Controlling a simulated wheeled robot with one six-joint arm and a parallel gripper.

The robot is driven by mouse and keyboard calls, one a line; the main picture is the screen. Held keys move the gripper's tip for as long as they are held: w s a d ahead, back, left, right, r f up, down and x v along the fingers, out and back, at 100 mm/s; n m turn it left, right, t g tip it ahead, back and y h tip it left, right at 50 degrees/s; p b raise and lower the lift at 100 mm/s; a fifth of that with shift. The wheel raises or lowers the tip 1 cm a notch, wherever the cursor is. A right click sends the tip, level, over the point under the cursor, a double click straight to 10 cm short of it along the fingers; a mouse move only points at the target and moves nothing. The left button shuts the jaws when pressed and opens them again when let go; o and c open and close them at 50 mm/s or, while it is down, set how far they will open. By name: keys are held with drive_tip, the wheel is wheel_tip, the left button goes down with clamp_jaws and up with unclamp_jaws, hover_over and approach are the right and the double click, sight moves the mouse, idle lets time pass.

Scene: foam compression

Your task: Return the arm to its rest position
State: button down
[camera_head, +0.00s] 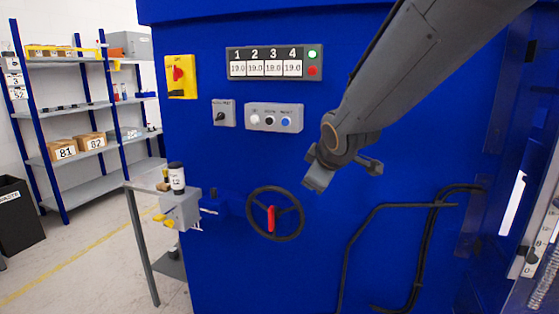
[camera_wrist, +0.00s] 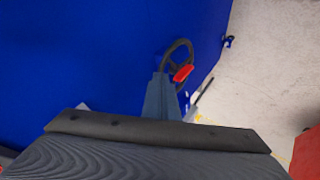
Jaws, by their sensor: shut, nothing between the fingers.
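My arm (camera_head: 425,60) reaches in from the upper right in the head view, in front of a large blue machine (camera_head: 225,145). It ends at my gripper (camera_head: 316,180), above and right of a black handwheel (camera_head: 275,237) with a red handle (camera_head: 271,218). My gripper is shut and empty, apart from the wheel in the picture. In the wrist view its narrow grey end (camera_wrist: 160,95) points toward the handwheel (camera_wrist: 177,48) and its red handle (camera_wrist: 183,73). A dark bar of my own wrist hides the lower part of that view.
Left of the machine stand a small grey table (camera_head: 146,185) holding a white-labelled bottle (camera_head: 176,178), and blue-posted shelves (camera_head: 85,106). A button box (camera_head: 273,117) and a yellow switch (camera_head: 181,76) sit on the machine. Black pipes (camera_head: 345,250) run at lower right.

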drive_tip(key=s+d+f+m+g, duration=0.4)
drive_tip(key=s+f, duration=0.5)
drive_tip(key=s, duration=0.3)
drive_tip(key=s+d+f+m+g+h, duration=0.1)
drive_tip(key=s+d+f+m+g, duration=0.3)
drive_tip(key=s, duration=0.8)
wheel_tip(320, 180, down, 5)
drive_tip(key=d+m, duration=0.2)
drive_tip(key=m, duration=0.2)
drive_tip(key=shift+s+d+f, duration=0.15)
drive_tip(key=shift+d, duration=0.25)
